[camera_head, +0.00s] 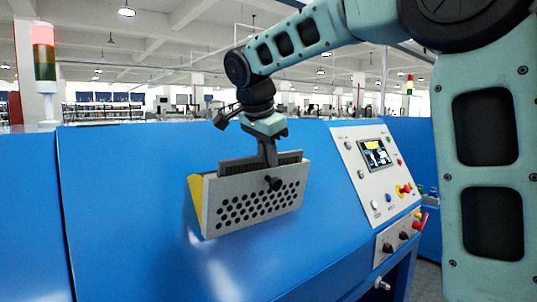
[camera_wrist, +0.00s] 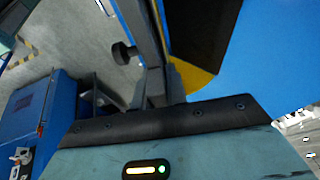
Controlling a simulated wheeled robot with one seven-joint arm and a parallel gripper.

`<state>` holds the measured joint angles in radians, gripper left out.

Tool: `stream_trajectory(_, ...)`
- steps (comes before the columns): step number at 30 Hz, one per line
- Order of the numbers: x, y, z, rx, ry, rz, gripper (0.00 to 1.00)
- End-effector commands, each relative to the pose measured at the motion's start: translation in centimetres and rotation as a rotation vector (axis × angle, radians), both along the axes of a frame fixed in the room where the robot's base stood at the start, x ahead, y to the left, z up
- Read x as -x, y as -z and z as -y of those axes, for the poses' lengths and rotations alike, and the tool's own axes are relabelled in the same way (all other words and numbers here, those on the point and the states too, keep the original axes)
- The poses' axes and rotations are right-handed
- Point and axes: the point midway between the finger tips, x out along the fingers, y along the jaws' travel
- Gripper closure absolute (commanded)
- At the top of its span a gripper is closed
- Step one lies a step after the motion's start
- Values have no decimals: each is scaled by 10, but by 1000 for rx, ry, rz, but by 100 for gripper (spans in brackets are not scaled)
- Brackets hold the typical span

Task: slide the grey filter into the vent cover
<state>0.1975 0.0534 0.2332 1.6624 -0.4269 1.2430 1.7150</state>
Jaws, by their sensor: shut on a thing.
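The vent cover (camera_head: 250,215) is a light grey box with round holes in its front and a yellow side, mounted on the sloped face of the blue machine. The dark grey filter (camera_head: 232,169) stands in its open top, with only its upper strip showing above the rim; the rest is hidden. My gripper (camera_head: 267,158) is above the cover, pointing down, shut on the filter near its middle. In the wrist view, the fingers (camera_wrist: 160,92) show beside the yellow part of the cover (camera_wrist: 192,76). How deep the filter sits cannot be told.
A black knob (camera_head: 273,184) sticks out at the cover's front. The blue machine (camera_head: 120,200) spreads around the cover with bare panel on both sides. A control panel (camera_head: 377,170) with a screen and buttons is at the right. A signal light (camera_head: 44,60) stands at the left.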

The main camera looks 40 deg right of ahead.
Motion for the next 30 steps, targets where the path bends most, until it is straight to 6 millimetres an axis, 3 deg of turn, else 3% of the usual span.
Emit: stream_trajectory(30,2,-7,0,3,0,5,100)
